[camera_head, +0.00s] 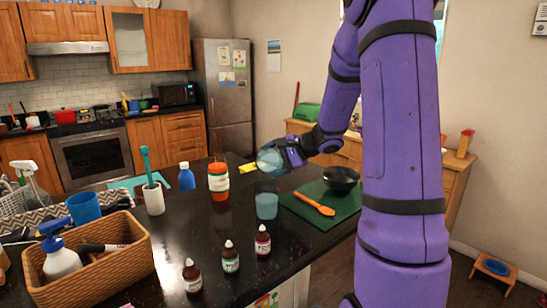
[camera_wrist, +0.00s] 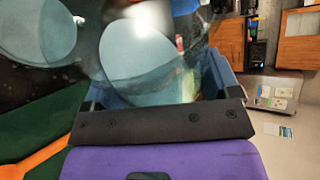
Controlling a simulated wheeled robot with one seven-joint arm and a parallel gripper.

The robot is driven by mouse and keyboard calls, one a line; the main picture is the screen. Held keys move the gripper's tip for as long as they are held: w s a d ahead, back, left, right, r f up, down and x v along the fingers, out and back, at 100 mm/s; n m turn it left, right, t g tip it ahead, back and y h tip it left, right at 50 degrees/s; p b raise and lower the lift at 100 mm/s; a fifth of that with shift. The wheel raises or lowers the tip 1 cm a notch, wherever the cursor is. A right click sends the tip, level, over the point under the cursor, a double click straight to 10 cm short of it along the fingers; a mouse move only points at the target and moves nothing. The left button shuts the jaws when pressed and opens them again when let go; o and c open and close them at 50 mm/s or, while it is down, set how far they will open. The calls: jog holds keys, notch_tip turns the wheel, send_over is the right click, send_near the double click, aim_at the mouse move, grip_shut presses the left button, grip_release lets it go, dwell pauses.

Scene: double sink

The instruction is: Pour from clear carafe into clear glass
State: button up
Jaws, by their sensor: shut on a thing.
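The clear carafe (camera_head: 268,161) holds bluish liquid and is in the air above the dark counter. My gripper (camera_head: 285,152) is shut on it from the right. In the wrist view the carafe (camera_wrist: 145,60) fills the space between the blue fingers of my gripper (camera_wrist: 160,78). It looks tilted in the head view, but its spout is not clear. The clear glass (camera_head: 266,206), with bluish contents, stands upright on the counter below the carafe, apart from it. A bluish round shape at the upper left of the wrist view appears to be the glass (camera_wrist: 36,30).
A green mat (camera_head: 335,215) with a black bowl (camera_head: 341,179) and orange spoon (camera_head: 314,204) lies right of the glass. Several small bottles (camera_head: 262,241) stand in front. A wicker basket (camera_head: 125,265) is at front left.

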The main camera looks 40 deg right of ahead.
jog(key=shift+w+d+f+m+g, duration=0.1)
jog(key=shift+f+m+g, duration=0.3)
jog(key=shift+g, duration=0.1)
notch_tip(320, 180, up, 3)
jog(key=m+g+y, duration=0.2)
jog(key=m+y, duration=0.1)
notch_tip(320, 180, up, 3)
jog(key=m+g+y, duration=0.2)
jog(key=m, duration=0.1)
jog(key=shift+y, duration=0.4)
dwell(0.3)
